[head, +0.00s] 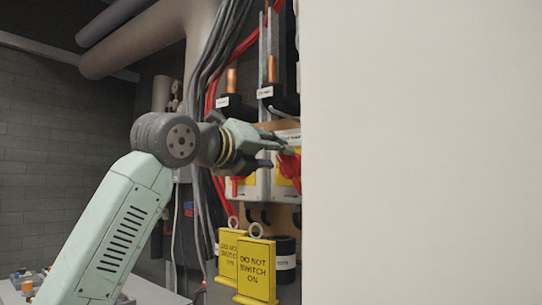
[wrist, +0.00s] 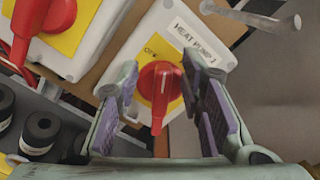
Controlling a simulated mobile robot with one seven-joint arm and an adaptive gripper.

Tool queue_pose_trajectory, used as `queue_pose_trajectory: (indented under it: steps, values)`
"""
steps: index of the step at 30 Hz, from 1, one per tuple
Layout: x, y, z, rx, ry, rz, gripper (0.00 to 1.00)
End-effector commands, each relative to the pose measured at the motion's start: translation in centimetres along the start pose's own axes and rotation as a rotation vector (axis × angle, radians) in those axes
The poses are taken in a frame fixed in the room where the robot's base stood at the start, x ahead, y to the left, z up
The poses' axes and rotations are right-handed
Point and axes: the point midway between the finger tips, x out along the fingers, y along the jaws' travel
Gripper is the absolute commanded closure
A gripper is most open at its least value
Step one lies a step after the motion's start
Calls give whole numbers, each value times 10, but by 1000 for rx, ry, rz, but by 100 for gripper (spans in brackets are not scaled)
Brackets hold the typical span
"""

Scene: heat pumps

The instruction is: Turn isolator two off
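In the wrist view, one isolator is a white box with a yellow plate and a red rotary handle (wrist: 160,85). Its label (wrist: 195,42) reads "HEAT PUMP" and a last character that looks like 1. My gripper (wrist: 163,96) is open, with one finger on each side of this handle; whether they touch it I cannot tell. A second isolator's red handle (wrist: 40,22) is at the upper left, partly cut off. In the head view, my gripper (head: 278,152) reaches the red handle (head: 289,168) of the right isolator. The left isolator (head: 238,186) is partly hidden.
Yellow "DO NOT SWITCH ON" tags (head: 257,270) stand below the isolators. Black cylinders (wrist: 40,132) are at the lower left in the wrist view. Red and grey cables (head: 208,70) run behind my arm. A large pale panel (head: 420,150) blocks the head view's right side.

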Motion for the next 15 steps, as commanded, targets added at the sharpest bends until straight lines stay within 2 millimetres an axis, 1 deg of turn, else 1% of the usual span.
queue_pose_trajectory:
  steps: [2,5,8,15]
  values:
    - [-2,0,0,1,-1,0,65]
    - [-12,0,1,2,-2,0,65]
    - [-30,0,1,2,-3,2,65]
    - [-82,1,1,0,-4,3,65]
